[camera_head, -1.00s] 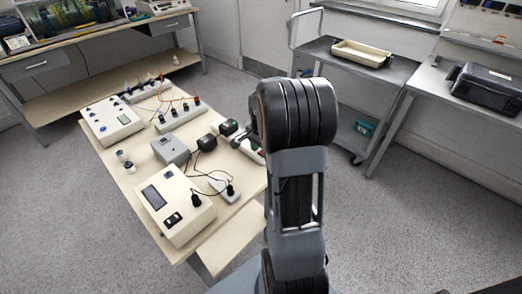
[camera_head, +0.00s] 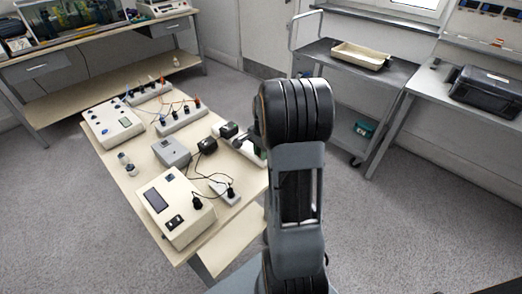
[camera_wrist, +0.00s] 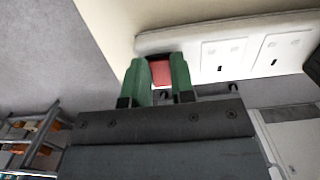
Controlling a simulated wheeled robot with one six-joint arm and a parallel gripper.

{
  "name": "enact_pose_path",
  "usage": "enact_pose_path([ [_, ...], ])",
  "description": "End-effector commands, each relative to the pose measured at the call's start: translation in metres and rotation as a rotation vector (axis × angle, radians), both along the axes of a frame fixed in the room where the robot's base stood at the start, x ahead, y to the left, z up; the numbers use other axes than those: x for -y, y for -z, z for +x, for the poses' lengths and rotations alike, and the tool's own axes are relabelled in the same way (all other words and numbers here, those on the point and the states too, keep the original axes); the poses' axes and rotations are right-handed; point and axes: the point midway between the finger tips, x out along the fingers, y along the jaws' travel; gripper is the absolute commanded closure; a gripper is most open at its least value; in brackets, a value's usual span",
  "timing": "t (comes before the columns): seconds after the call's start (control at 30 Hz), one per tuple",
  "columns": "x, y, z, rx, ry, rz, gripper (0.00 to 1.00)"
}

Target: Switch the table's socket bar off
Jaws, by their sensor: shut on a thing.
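The table's socket bar (camera_wrist: 215,45) is a white strip with several outlets, seen along the top of the wrist view. At its left end is a red rocker switch (camera_wrist: 160,72). My gripper (camera_wrist: 159,82) has green fingers, one on each side of the red switch, and is shut on it. In the head view the bar (camera_head: 249,149) lies at the right edge of the table, and my arm hides part of it. Whether the switch is on or off cannot be told.
The beige table (camera_head: 150,215) holds a meter box (camera_head: 176,205), a grey box (camera_head: 171,151), a black adapter (camera_head: 207,146), a small socket block (camera_head: 224,191) and loose cables. A trolley (camera_head: 352,85) stands behind; grey floor is free at right.

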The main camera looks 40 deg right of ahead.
Motion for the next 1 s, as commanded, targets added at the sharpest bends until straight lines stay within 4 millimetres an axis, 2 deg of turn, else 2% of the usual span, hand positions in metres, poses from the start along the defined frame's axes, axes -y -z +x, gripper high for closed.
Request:
enact_pose_path([
  [0.03,0.0018,-0.0070,-0.0014,-0.014,0.005,0.041,1.00],
  [0.23,0.0043,-0.0046,-0.0006,-0.033,0.004,0.166,1.00],
  [0.57,0.0043,-0.0018,-0.0002,-0.034,0.000,0.181,1.00],
  [0.6,0.0043,-0.0019,-0.0002,-0.034,0.000,0.181,0.74],
  [0.83,0.0039,-0.0019,0.0001,-0.032,-0.001,0.180,0.52],
  [1.0,0.0038,-0.0020,0.0003,-0.032,-0.001,0.179,0.51],
])
